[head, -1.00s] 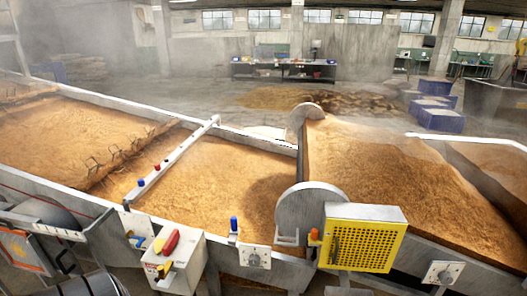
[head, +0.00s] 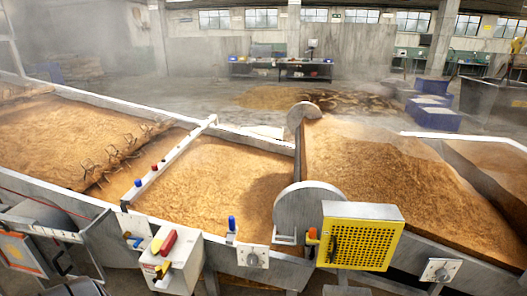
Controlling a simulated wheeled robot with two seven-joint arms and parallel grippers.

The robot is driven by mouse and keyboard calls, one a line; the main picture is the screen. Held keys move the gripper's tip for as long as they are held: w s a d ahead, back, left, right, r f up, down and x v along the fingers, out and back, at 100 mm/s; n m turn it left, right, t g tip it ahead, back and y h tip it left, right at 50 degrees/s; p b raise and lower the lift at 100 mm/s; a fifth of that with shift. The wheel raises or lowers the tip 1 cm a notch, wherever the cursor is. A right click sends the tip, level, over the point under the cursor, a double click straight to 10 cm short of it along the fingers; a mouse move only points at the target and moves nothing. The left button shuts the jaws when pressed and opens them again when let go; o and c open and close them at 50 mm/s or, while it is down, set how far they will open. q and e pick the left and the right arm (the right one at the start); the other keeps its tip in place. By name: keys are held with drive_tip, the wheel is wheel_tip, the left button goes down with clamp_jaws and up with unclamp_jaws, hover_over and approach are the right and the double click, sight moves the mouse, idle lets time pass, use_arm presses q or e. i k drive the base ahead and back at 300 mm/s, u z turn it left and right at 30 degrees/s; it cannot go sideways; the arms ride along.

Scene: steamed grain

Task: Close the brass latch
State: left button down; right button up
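I cannot make out a brass latch for certain. A yellow perforated guard box (head: 360,240) is mounted on the front wall of the grain bins at the lower right. A dark, upright handle-like part (head: 334,243) shows on its left face, and an orange knob (head: 312,235) sits just left of it. Whether either belongs to the latch is unclear. A grey round-topped plate (head: 308,205) stands behind the box. Neither of my grippers can be made out in the head view.
A white control box (head: 180,270) with red and yellow handles stands at the lower left. Grain fills the bins (head: 235,188) behind the front wall. A white rail (head: 170,163) with red and blue knobs crosses them. Blue crates (head: 437,118) stand at the back right.

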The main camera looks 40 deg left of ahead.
sight(160, 272)
drive_tip(key=u, duration=2.2)
